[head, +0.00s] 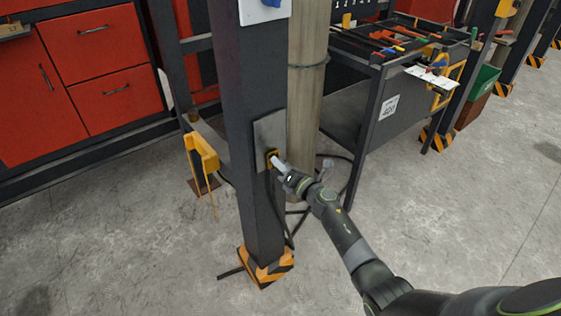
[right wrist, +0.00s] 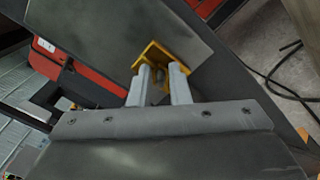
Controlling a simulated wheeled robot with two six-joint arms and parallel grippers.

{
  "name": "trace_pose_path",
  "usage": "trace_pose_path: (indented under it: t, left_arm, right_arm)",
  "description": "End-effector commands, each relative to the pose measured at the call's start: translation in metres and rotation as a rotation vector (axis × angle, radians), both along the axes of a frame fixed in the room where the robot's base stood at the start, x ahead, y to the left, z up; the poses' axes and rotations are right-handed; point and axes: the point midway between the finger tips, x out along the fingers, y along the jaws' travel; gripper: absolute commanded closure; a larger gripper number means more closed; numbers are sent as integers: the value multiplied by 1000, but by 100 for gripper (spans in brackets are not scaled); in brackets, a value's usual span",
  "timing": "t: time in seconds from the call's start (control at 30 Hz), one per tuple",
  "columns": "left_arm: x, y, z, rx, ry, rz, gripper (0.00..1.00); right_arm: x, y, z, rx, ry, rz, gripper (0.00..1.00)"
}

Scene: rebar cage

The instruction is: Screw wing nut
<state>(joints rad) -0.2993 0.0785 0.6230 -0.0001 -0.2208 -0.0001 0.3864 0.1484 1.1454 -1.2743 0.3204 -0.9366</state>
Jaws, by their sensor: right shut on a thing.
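A small yellow angled part (head: 271,154) sits at the grey metal plate (head: 268,130) on the dark upright post (head: 240,100). It seems to be the wing nut, but its shape is too small to confirm in the head view. In the right wrist view the yellow part (right wrist: 155,52) is against the plate (right wrist: 115,35), with its lower part between my fingers. My right gripper (head: 277,160) reaches in from the right and is shut on the yellow part; it also shows in the right wrist view (right wrist: 162,78). The fingers hide part of it. My left gripper is not in view.
A yellow bracket (head: 203,152) stands left of the post. Dark cables (head: 292,225) hang and lie by its foot. A black tool cart (head: 365,125) stands behind, red cabinets (head: 85,70) at left. The floor at front left is clear.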

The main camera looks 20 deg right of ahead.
Motion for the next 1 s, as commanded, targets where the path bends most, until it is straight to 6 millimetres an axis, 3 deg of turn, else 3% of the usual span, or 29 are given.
trace_pose_path:
  t: [1.0]
  left_arm:
    - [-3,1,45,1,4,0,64]
  right_arm:
    - [0,-2,-2,903,330,-3,100]
